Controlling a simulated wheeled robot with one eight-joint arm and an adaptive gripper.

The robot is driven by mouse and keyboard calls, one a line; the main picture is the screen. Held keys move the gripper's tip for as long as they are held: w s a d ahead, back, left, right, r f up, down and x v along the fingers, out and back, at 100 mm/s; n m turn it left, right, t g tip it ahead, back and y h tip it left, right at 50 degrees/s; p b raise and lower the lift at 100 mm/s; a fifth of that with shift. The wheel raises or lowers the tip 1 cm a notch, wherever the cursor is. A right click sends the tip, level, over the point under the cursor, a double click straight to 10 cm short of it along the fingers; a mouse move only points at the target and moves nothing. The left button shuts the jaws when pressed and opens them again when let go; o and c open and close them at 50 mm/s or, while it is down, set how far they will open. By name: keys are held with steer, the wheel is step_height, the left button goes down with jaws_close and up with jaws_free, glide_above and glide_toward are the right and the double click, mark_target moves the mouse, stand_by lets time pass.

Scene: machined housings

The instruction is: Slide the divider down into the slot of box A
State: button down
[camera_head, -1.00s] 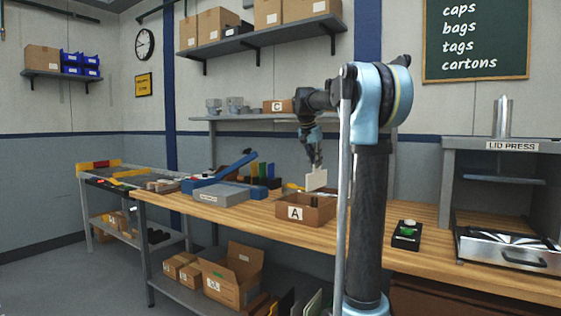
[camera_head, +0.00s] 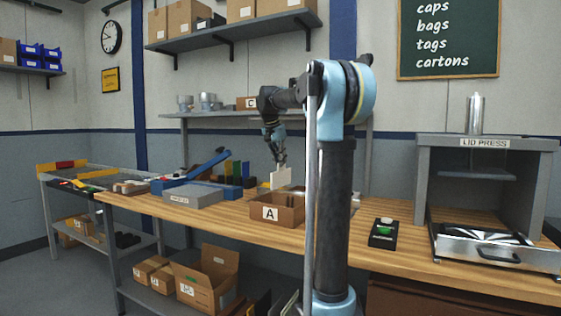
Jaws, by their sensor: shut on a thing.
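Box A (camera_head: 265,214) is an open brown box with a white "A" label, standing on the wooden workbench left of my arm column. A pale, flat divider (camera_head: 281,178) hangs upright from my gripper (camera_head: 280,163), which is shut on its top. The divider's lower edge appears at about the height of box A's rim, over its back part. I cannot tell whether it is inside the rim.
A small device with a green button (camera_head: 383,233) and the lid press (camera_head: 485,145) are to the right. Bench front is clear.

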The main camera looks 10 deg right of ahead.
mark_target(280, 170)
steer(key=shift+s+f, duration=0.1)
steer(key=shift+f, duration=2.5)
steer(key=shift+f, duration=4)
steer(key=c, duration=2.1)
jaws_free()
steer(key=o, duration=0.4)
steer(key=shift+o, duration=0.2)
steer(key=v, duration=1.2)
steer(key=shift+f, duration=0.1)
